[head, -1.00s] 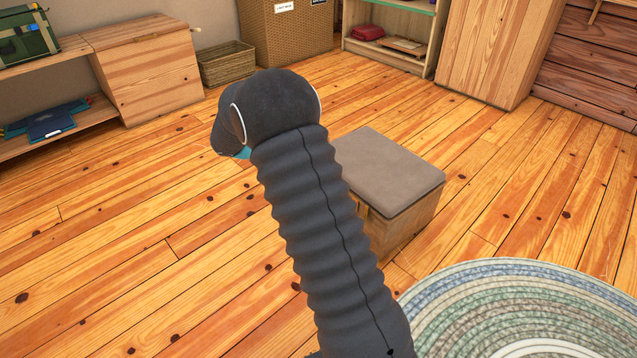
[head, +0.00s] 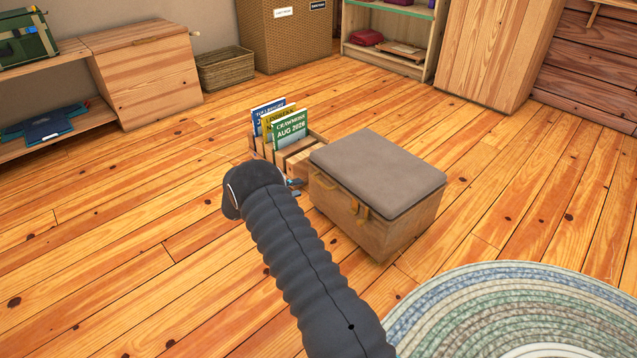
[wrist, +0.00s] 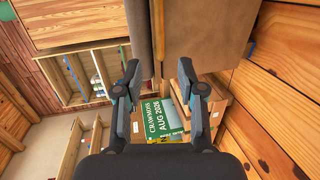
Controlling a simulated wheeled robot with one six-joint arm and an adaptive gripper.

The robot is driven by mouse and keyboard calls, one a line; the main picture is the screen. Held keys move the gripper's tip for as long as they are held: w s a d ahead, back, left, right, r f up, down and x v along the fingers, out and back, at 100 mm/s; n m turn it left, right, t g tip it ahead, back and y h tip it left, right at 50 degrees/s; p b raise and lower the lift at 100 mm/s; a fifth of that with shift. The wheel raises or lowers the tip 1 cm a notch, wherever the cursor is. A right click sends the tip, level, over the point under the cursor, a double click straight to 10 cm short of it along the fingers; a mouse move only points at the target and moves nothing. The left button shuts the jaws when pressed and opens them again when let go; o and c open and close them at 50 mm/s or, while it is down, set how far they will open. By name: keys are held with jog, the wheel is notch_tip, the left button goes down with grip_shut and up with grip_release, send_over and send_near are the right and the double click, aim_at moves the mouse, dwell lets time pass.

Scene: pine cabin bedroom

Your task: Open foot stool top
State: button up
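The foot stool is a wooden box (head: 400,232) with a grey-brown padded top (head: 380,170), standing on the floor right of my arm. Its top lies flat and closed. Tan strap-like pieces (head: 358,208) hang on its front side. My gripper (head: 294,186) is low by the stool's left corner, mostly hidden behind my arm in the head view. In the wrist view my gripper (wrist: 159,70) has its two fingers wide apart with nothing held between them. The padded top (wrist: 142,28) and wooden box (wrist: 205,35) appear sideways just beyond the fingertips there.
A wooden rack with several magazines (head: 290,128) stands just behind the stool's left side; the magazines also show between the fingers in the wrist view (wrist: 158,118). A round braided rug (head: 520,310) lies at front right.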

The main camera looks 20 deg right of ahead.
aim_at(318, 180)
jog(key=x, duration=1)
jog(key=shift+d, duration=0.35)
grip_shut()
